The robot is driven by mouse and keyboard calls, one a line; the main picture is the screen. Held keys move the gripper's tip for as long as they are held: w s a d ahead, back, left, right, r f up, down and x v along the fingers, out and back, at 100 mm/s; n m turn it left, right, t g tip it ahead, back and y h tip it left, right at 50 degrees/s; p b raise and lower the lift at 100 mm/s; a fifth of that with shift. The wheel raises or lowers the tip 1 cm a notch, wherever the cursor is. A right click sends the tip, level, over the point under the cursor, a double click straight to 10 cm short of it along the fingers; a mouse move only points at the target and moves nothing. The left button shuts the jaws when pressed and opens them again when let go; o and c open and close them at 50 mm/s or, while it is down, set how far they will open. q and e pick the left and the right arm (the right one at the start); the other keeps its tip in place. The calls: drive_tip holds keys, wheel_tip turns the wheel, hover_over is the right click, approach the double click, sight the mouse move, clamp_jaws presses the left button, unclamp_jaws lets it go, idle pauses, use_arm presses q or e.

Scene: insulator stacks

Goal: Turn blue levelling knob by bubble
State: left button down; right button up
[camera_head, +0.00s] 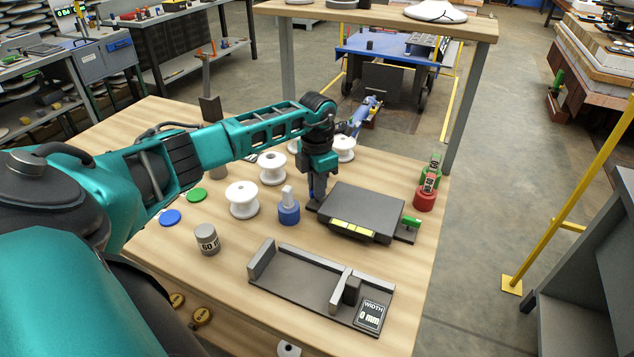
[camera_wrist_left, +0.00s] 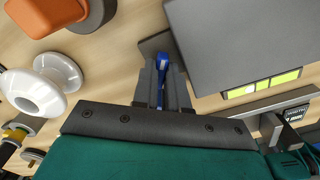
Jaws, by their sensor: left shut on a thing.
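The dark grey levelling plate (camera_head: 365,207) lies on the wooden bench, and its near edge carries a yellow strip of segments (camera_head: 352,229). The blue levelling knob (camera_wrist_left: 162,60) is at the plate's left corner. My left gripper (camera_head: 317,203) points down there, its fingers closed around the knob. In the head view the fingers hide most of the knob. A green knob (camera_head: 411,222) is at the plate's right corner. My right gripper is not in view.
A width gauge (camera_head: 305,284) lies in front. Red and green weights (camera_head: 424,198) stand at the right edge.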

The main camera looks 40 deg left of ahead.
use_arm(q)
drive_tip(key=shift+n, duration=0.7)
drive_tip(key=c, duration=1.2)
unclamp_jaws()
drive_tip(key=shift+o, duration=0.2)
drive_tip(key=shift+d, duration=0.1)
